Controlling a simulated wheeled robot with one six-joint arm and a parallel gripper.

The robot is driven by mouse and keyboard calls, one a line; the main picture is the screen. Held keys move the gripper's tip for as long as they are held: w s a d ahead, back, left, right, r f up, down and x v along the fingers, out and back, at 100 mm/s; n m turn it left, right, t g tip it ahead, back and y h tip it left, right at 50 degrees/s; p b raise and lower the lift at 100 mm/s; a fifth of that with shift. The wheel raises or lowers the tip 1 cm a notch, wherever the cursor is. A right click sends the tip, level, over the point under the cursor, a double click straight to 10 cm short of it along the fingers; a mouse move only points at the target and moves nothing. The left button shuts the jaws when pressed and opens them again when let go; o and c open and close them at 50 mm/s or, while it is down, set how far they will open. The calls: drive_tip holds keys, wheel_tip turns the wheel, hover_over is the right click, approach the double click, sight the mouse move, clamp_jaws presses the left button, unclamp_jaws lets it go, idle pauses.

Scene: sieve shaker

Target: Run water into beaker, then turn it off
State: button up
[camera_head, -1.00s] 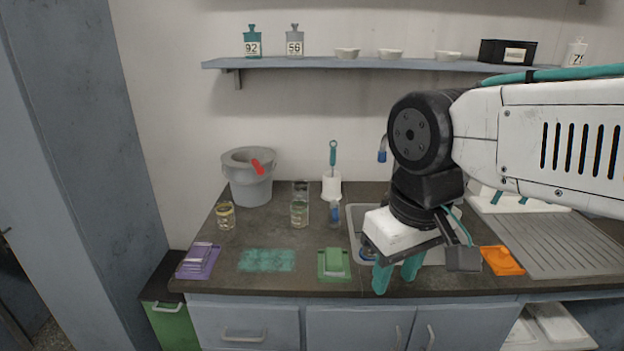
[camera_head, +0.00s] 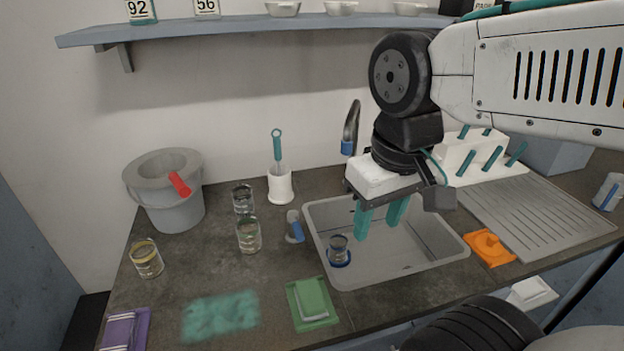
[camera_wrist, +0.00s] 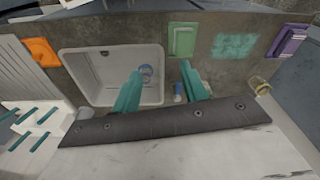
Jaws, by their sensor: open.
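A clear beaker with a blue base (camera_head: 338,252) stands in the left part of the grey sink (camera_head: 445,262); it also shows in the wrist view (camera_wrist: 145,72). The tap spout (camera_head: 351,128), dark with a blue tip, rises behind the sink. A short grey-and-blue part (camera_head: 294,227), perhaps the tap handle, stands at the sink's left edge. My gripper (camera_head: 378,225) points down over the sink, to the right of the beaker and apart from it. Its teal fingers (camera_wrist: 160,72) are open and empty. I cannot see any water running.
Several glass vessels (camera_head: 248,235) stand left of the sink, with a brush in a white holder (camera_head: 280,187) and a grey bucket (camera_head: 172,208) behind. A green sponge on a mat (camera_head: 313,302) lies in front. A drainboard (camera_head: 540,215) and orange item (camera_head: 489,248) are right.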

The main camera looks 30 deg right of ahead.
drive_tip(key=w+f+m+y, duration=0.1)
drive_tip(key=w+f, duration=0.2)
drive_tip(key=w, duration=0.9)
drive_tip(key=m, duration=0.1)
hover_over(297, 223)
drive_tip(key=d, duration=0.1)
wheel_tip(297, 223, down, 10)
drive_tip(key=r, duration=0.1)
drive_tip(key=shift+g+y, duration=0.4)
drive_tip(key=f, duration=0.5)
drive_tip(key=a+f, duration=0.1)
drive_tip(key=f, duration=0.2)
drive_tip(key=shift+s, duration=0.1)
clamp_jaws()
